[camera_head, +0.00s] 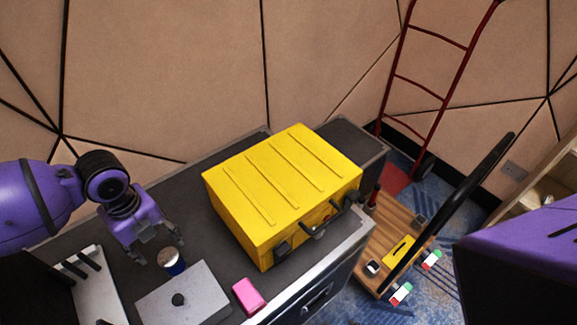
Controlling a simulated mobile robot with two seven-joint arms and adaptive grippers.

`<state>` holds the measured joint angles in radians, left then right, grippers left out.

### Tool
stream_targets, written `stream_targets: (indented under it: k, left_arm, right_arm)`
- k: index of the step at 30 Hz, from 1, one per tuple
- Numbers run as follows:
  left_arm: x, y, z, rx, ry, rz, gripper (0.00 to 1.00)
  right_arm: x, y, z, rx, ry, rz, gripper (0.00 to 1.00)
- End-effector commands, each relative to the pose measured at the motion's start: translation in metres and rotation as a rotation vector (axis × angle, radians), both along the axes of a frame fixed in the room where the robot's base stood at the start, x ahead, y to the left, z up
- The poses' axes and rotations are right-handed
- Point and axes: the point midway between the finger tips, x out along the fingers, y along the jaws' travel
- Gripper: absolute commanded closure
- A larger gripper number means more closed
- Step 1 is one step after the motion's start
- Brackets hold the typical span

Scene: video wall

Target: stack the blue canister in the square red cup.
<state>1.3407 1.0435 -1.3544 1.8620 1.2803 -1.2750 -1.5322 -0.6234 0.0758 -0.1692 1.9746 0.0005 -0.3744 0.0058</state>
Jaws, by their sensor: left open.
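The blue canister (175,267), with a pale round top, stands upright on the dark case top at the lower left, by the back edge of a grey plate. My left gripper (157,249) is open just behind and above it, fingers pointing down towards it. The fingers look empty; I cannot tell whether one touches the canister. I cannot make out a square red cup with certainty. A pink block-like object (249,297) lies near the case's front edge. My right gripper is out of view.
A large yellow case (283,190) stands on the dark case top, right of my left gripper. A grey plate (205,292) with a dark knob lies in front. A white slotted object (98,285) is at left. A wooden cart (392,240) and red ladder-like hand truck (437,93) stand right.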

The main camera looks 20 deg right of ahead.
Motion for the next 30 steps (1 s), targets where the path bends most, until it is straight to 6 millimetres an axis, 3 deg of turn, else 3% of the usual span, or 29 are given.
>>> stream_targets:
  k: [7,18,26,30]
  left_arm:
    - [0.000,0.000,-0.025,0.000,0.000,-0.016,0.43]
    - [-0.001,0.000,-0.073,0.000,0.000,-0.013,0.43]
    - [-0.001,0.001,-0.077,-0.001,-0.003,-0.013,0.43]
    - [-0.001,0.001,-0.077,-0.001,-0.003,-0.013,0.59]
  right_arm:
    - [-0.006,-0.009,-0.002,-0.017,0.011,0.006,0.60]
    - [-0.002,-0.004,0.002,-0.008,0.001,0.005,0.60]
    - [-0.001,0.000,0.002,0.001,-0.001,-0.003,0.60]
    - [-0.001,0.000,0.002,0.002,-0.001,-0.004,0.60]
